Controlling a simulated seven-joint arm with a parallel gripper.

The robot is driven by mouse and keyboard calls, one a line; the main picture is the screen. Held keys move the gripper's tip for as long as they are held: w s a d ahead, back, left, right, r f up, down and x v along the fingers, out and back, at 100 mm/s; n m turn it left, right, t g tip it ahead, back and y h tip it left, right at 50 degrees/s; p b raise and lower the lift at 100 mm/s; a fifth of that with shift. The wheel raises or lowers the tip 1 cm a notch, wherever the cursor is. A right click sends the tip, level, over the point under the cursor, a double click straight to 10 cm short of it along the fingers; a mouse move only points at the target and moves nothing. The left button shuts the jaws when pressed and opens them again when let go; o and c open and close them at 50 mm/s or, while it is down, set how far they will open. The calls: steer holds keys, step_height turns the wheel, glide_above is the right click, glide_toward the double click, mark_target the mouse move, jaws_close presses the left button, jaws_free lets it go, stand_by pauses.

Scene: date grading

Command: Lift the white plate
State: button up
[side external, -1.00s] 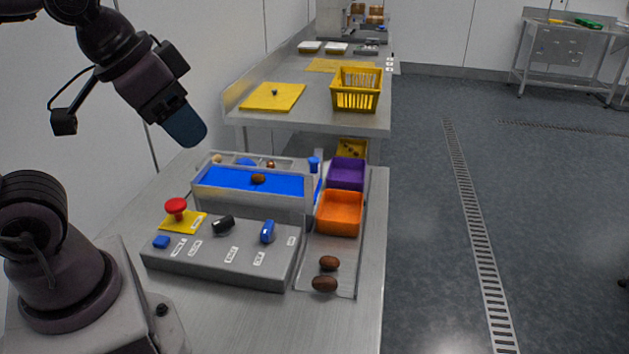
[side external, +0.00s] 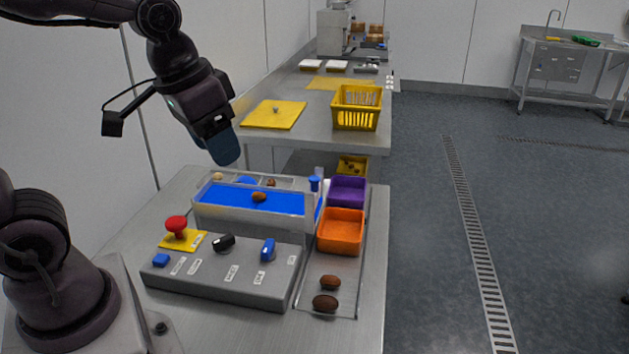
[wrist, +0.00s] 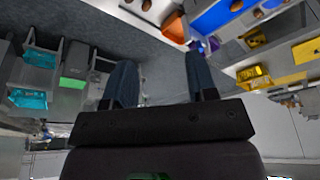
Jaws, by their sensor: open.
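I cannot pick out a white plate for certain in either view. My gripper (side external: 226,152) hangs above the far left corner of the blue sorting belt (side external: 225,197), apart from everything. In the wrist view my gripper (wrist: 160,62) has its two dark blue fingers spread with nothing between them.
A grey control box (side external: 222,272) with a red button (side external: 176,225) stands in front of the belt. Purple (side external: 347,191) and orange (side external: 340,231) bins and brown dates (side external: 325,303) are on the right. A yellow basket (side external: 357,108) stands behind.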

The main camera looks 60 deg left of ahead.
steer(key=w+a+f+g, duration=0.2)
steer(key=w+a, duration=0.2)
steer(key=w, duration=0.5)
steer(key=g, duration=0.1)
glide_toward(314, 178)
steer(key=shift+m, duration=0.5)
steer(key=f, duration=1)
steer(key=shift+w+a+f, duration=0.1)
steer(key=shift+w+f, duration=0.1)
steer(key=shift+f, duration=0.05)
steer(key=shift+c, duration=0.2)
